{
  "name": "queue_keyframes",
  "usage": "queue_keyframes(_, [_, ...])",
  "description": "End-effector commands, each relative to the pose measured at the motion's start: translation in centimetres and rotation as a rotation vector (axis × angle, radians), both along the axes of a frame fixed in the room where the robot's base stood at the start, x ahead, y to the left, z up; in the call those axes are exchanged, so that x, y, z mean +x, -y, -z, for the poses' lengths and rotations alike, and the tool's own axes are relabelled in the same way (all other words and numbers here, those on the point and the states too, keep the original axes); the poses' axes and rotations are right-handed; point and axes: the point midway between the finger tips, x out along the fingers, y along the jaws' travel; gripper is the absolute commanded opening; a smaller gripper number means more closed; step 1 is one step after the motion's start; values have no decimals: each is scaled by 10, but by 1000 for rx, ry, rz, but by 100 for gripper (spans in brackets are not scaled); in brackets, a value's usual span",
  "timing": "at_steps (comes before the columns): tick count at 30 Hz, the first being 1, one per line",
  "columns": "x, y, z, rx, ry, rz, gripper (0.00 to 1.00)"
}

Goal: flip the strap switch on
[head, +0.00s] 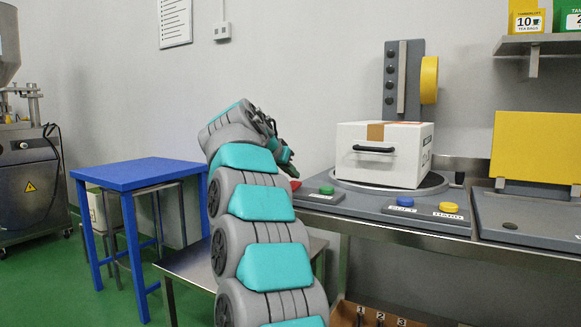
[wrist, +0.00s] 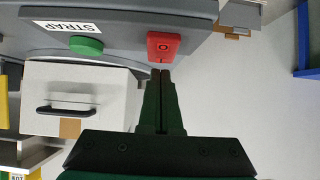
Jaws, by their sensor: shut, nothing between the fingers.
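A red rocker switch (wrist: 164,45) with a round mark on it sits at the edge of the grey machine base in the wrist view. Its red edge also shows in the head view (head: 295,185), partly behind my arm. A white STRAP label (wrist: 66,26) and a round green button (wrist: 86,46) are beside it; the green button is also in the head view (head: 327,190). My gripper (wrist: 161,72) is shut and empty, its tips at the near edge of the red switch. I cannot tell whether they touch it.
A white box (head: 380,155) with a black handle stands on the machine's round turntable, close beside my gripper. A blue button (head: 405,202) and a yellow one (head: 449,207) are on the base. A blue table (head: 138,172) stands at left.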

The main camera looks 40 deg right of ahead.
Motion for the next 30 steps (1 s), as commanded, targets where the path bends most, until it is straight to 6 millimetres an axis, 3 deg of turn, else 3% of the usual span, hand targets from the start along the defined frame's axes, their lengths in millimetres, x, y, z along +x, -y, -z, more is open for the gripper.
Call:
queue_keyframes(23, [3,7,17,-1,2,3,0])
queue_keyframes(30, [3,7,12,-1,0,-1,0])
